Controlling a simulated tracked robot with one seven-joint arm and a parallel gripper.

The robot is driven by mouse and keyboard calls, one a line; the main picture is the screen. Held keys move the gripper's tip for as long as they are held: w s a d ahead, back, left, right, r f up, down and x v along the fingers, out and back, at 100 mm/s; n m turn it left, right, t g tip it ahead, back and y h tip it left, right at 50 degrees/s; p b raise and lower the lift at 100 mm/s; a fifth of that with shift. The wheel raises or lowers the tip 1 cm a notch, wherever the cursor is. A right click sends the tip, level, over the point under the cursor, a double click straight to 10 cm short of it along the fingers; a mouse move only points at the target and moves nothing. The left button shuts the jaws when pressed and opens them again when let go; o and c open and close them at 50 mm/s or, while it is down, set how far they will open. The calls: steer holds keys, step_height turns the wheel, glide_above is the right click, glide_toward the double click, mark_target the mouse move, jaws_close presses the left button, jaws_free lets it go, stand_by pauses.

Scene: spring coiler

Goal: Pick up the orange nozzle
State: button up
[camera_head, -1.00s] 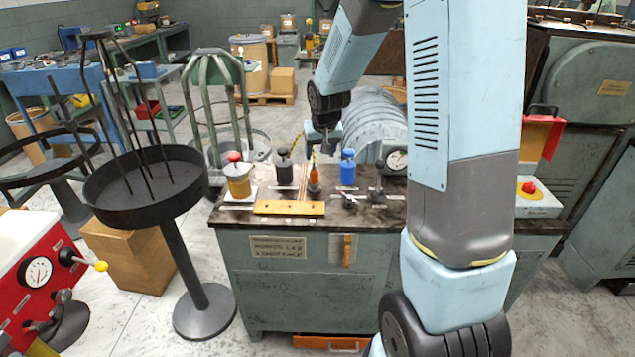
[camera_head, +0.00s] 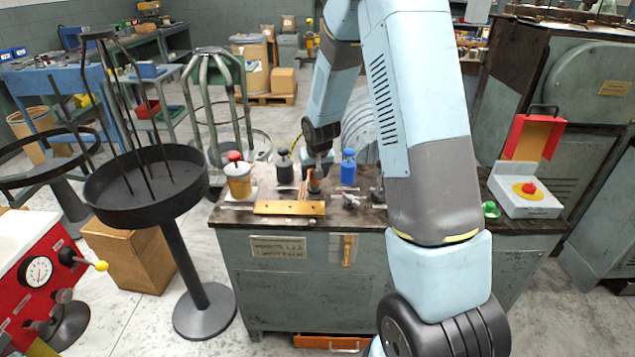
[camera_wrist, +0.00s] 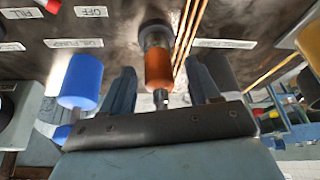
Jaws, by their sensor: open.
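The orange nozzle (camera_wrist: 158,68) stands on the dark benchtop, with a grey collar at its base and a small metal tip. In the wrist view it lies between the two fingers of my open gripper (camera_wrist: 160,88), with a gap on each side. In the head view my gripper (camera_head: 314,172) is down over the nozzle (camera_head: 314,186), which is mostly hidden by it. A blue-topped bottle (camera_head: 348,168) stands just to the right of the nozzle; the wrist view shows it as a blue cylinder (camera_wrist: 82,82) beside one finger.
A black-topped canister (camera_head: 284,168) and a yellow jar with a red knob (camera_head: 239,180) stand left of the gripper. A wooden strip (camera_head: 289,208) lies at the bench's front edge. Thin copper rods (camera_wrist: 187,38) run beside the nozzle.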

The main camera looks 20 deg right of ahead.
steer(key=shift+x, duration=1.05)
steer(key=shift+c, duration=0.2)
jaws_close()
